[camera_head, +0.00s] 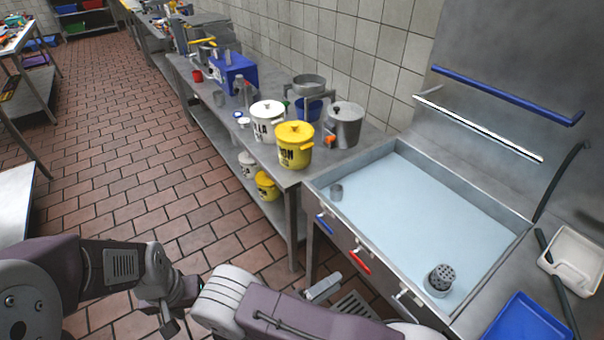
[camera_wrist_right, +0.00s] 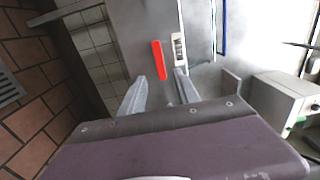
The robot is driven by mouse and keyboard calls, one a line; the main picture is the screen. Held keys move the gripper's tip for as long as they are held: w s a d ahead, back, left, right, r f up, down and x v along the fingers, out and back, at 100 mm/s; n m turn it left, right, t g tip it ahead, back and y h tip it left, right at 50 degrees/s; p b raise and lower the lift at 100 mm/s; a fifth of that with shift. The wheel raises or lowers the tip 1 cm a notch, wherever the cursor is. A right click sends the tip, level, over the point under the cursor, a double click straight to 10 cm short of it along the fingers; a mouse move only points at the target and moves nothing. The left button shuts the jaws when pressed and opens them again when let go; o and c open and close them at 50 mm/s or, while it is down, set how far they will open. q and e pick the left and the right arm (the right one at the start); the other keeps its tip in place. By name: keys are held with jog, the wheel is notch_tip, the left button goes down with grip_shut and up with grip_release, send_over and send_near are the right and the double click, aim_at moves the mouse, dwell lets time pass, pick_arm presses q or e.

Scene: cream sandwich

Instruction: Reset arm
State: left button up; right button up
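My right gripper (camera_wrist_right: 161,86) is open in the right wrist view, with its two grey fingers apart and nothing between them. The fingers point towards a red handle (camera_wrist_right: 160,60) on a grey metal front. In the head view my right gripper (camera_head: 324,288) is partly hidden behind my own arm, low in front of the counter, and looks empty. My left arm comes in from the left over the floor. Its dark end (camera_head: 172,302) is at the bottom, and its fingers are not clear enough to judge.
A metal basin (camera_head: 410,215) with a pale blue bottom holds a perforated grey cup (camera_head: 439,280). The red drawer handle (camera_head: 359,261) is below its rim. Yellow (camera_head: 294,145) and white (camera_head: 267,122) pots stand on the counter. The tiled floor (camera_head: 180,190) at left is clear.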

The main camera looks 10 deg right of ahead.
jog(key=w+d+r+m+g+p, duration=0.3)
jog(key=d+r+m+g, duration=0.25)
jog(key=r, duration=0.25)
jog(key=s+d+r+m+g+y+p, duration=0.2)
jog(key=s+d+r+m+g+y, duration=0.45)
jog(key=m, duration=0.55)
jog(key=w+a+f+m+t+y+p, duration=0.1)
jog(key=a+m+t+y, duration=0.5)
jog(key=m, duration=1.7)
jog(key=a+y, duration=0.3)
jog(key=y, duration=0.1)
jog(key=shift+w+a+f, duration=0.3)
jog(key=shift+a, duration=0.1)
jog(key=shift+m, duration=0.25)
